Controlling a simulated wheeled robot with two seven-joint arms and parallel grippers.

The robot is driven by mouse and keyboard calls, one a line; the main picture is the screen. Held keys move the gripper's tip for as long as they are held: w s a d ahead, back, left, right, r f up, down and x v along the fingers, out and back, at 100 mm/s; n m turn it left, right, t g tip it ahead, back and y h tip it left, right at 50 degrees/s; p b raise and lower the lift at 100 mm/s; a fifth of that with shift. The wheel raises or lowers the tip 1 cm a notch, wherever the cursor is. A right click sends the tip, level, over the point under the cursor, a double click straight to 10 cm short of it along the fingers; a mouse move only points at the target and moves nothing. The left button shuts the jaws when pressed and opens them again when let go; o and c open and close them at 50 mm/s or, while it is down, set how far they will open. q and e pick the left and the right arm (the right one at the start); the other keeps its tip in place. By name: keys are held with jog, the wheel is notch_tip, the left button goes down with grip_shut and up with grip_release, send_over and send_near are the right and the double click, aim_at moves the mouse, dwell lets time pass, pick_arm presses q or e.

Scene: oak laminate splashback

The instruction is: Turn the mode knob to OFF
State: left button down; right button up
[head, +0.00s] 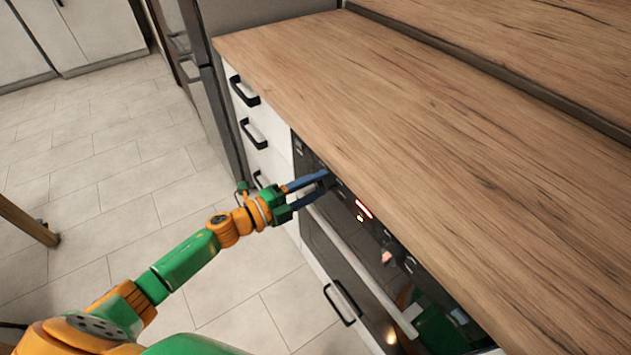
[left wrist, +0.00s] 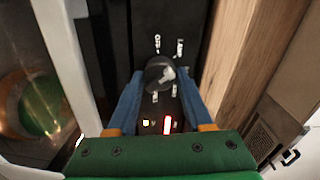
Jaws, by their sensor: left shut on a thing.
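The mode knob (left wrist: 160,72) is a dark round knob on the black oven control panel (left wrist: 158,20), seen in the left wrist view. A pale pointer mark on it points to the right side of that picture. Small white labels surround the knob; one at the upper left seems to read OFF. My left gripper (left wrist: 158,88) has its two blue fingers on both sides of the knob and is shut on it. In the head view my left gripper (head: 326,181) reaches the panel below the worktop edge, and its fingers hide the knob. My right gripper is not in view.
A red lit display (head: 364,208) is beside the gripper on the panel. The wooden worktop (head: 420,120) overhangs close to the fingers. The oven handle (head: 370,285) runs below. White drawers (head: 265,135) with black handles stand to the left.

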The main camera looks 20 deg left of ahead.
pick_arm(q)
jog(key=n+p, duration=0.1)
jog(key=n, duration=0.4)
jog(key=shift+r, duration=0.15)
jog(key=n, duration=0.5)
jog(key=shift+n+g+h+p, duration=0.3)
jog(key=shift+n+h+p, duration=0.1)
jog(key=shift+n, duration=0.3)
jog(key=shift+c, duration=1.6)
grip_release()
jog(key=shift+w+f, duration=0.1)
jog(key=shift+f, duration=0.1)
jog(key=v, duration=0.7)
jog(key=shift+a, duration=0.1)
